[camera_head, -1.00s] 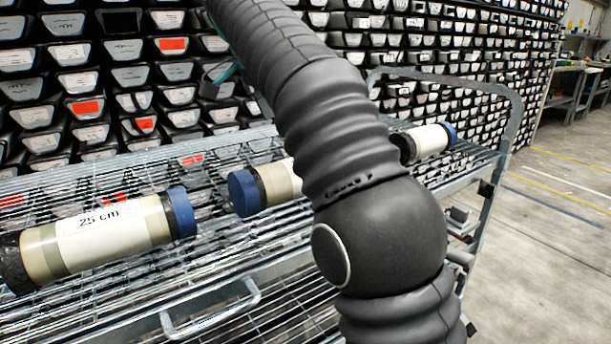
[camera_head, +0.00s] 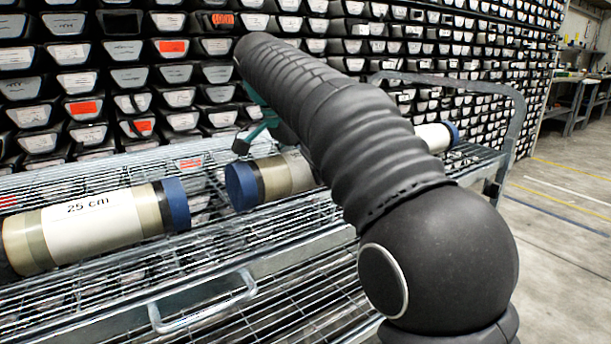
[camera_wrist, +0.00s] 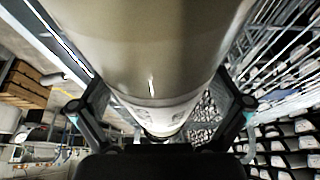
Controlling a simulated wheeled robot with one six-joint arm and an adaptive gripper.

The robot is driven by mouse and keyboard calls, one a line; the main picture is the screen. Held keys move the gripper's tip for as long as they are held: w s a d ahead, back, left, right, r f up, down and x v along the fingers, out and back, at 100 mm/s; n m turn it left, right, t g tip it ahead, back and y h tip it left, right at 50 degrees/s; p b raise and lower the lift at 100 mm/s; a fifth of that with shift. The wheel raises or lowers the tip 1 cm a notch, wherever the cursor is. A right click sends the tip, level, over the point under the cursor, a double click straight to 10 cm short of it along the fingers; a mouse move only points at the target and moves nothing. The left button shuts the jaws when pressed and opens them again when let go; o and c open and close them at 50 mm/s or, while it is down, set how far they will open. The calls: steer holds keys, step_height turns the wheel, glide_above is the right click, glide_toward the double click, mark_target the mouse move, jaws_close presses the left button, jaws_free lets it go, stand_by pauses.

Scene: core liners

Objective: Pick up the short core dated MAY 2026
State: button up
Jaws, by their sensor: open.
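Three cores with pale labels and blue end caps lie on the wire-mesh cart. The left core (camera_head: 98,224) is labelled "25 cm". The middle core (camera_head: 282,176) lies partly behind my arm, its label mostly hidden. The right core (camera_head: 434,137) is also partly covered by my arm. No date is readable on any of them. My gripper (camera_wrist: 160,112) is open, its fingers on either side of a large core (camera_wrist: 150,45) in the wrist view. In the head view a part of it shows just above the middle core. I cannot tell whether the fingers touch it.
The mesh cart (camera_head: 200,315) has a raised tube handle (camera_head: 515,110) at its right end. Behind it stands a wall of stacked core trays (camera_head: 122,50), close to my gripper. Open floor (camera_head: 560,260) lies to the right, with a workbench (camera_head: 572,95) farther back.

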steer(key=shift+w+d+f, duration=0.1)
steer(key=shift+d+f, duration=0.1)
steer(key=shift+f, duration=0.3)
steer(key=c, duration=1.5)
steer(key=shift+r, duration=0.2)
steer(key=shift+c, duration=0.4)
steer(key=shift+r, duration=0.1)
